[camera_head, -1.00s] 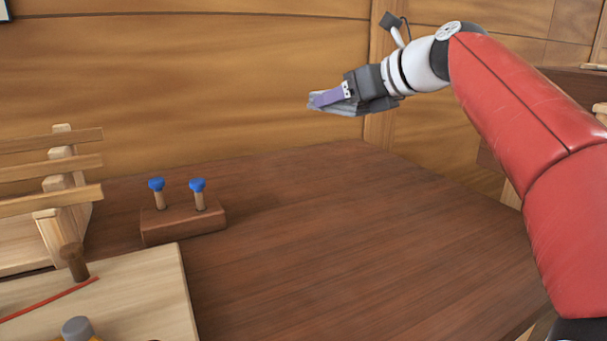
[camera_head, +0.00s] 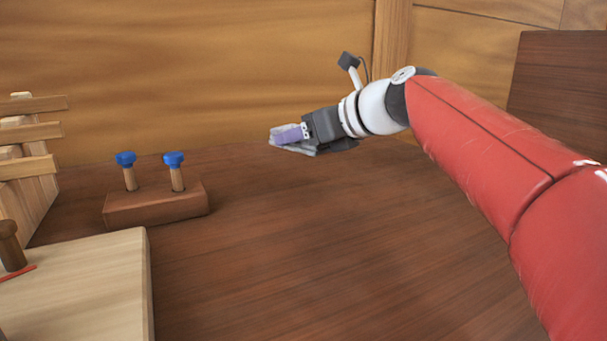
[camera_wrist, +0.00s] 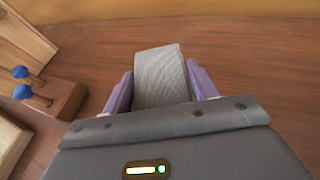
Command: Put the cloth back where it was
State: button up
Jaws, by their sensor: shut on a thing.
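The grey cloth (camera_wrist: 161,72) is held between the two purple fingers of my gripper (camera_wrist: 160,90) in the wrist view. In the head view, my gripper (camera_head: 288,137) is shut on the cloth (camera_head: 306,149), whose grey edges show around the fingers. The gripper points left and appears to be above the far part of the brown tabletop (camera_head: 320,235). I cannot tell its exact height. Part of the cloth is hidden by the fingers and the gripper body.
A brown block (camera_head: 157,203) with two blue-topped wooden pegs (camera_head: 174,161) stands left of my gripper. A pale board (camera_head: 90,290) lies at the front left, with a wooden rack (camera_head: 32,165) behind it. The middle and right tabletop is bare. A wooden wall (camera_head: 200,60) closes the back.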

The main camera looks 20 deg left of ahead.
aim_at(303, 175)
jog(key=shift+f+b, duration=0.85)
jog(key=shift+f, duration=1.6)
jog(key=shift+f, duration=0.1)
jog(key=shift+f, duration=0.1)
jog(key=o, duration=1)
jog(key=shift+c, duration=0.2)
jog(key=shift+r, duration=0.2)
jog(key=v, duration=1.1)
jog(key=shift+d+r+p, duration=0.1)
jog(key=shift+d+p, duration=0.1)
jog(key=shift+p, duration=0.2)
jog(key=shift+s+d+r, duration=0.1)
jog(key=shift+d, duration=0.2)
